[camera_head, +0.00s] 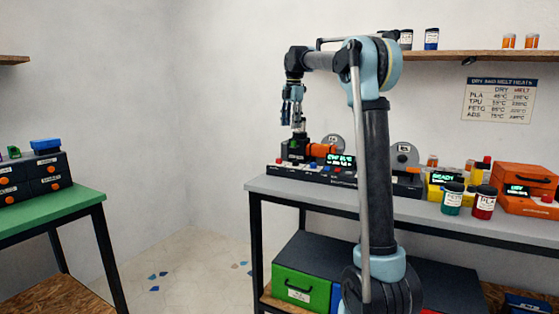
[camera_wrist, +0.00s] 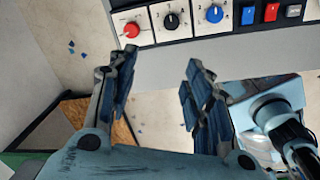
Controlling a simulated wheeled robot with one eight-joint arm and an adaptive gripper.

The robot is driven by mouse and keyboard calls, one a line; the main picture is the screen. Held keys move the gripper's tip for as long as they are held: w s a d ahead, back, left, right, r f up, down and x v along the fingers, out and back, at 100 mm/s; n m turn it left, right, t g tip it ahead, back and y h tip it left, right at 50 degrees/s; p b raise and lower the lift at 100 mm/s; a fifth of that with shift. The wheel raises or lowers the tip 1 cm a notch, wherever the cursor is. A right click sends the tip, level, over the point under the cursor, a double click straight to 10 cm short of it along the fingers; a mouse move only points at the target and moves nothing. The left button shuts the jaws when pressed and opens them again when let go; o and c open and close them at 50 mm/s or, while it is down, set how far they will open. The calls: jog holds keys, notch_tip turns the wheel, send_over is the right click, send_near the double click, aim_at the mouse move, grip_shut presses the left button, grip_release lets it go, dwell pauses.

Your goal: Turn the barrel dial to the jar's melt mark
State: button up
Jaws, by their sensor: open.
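The control panel on the bench shows in the wrist view with a red dial (camera_wrist: 131,29), a black dial (camera_wrist: 171,20) and a blue dial (camera_wrist: 214,13), each on a white plate. Their small labels are too blurred to tell which is the barrel dial. My gripper (camera_wrist: 148,75) is open and empty, its fingers short of the dials. In the head view my gripper (camera_head: 298,120) hangs above the left end of the machine with the orange barrel (camera_head: 320,150). A teal jar (camera_head: 453,199) and a red jar (camera_head: 484,203) stand on the bench. The heat chart (camera_head: 499,100) hangs on the wall.
Blue, red and grey switches (camera_wrist: 270,12) sit right of the dials. A yellow unit (camera_head: 440,184) and an orange unit (camera_head: 526,188) stand farther right on the grey bench (camera_head: 290,190). A green table (camera_head: 50,215) stands left, with open floor between.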

aim_at(279, 159)
jog(key=w+a+n, duration=0.3)
jog(key=w+a, duration=0.1)
jog(key=w, duration=0.1)
jog(key=f, duration=0.5)
jog(key=a+f, duration=0.1)
jog(key=f, duration=1.1)
jog(key=shift+w+a+f, duration=0.15)
jog(key=shift+f, duration=0.1)
jog(key=shift+c, duration=0.6)
jog(key=c, duration=1)
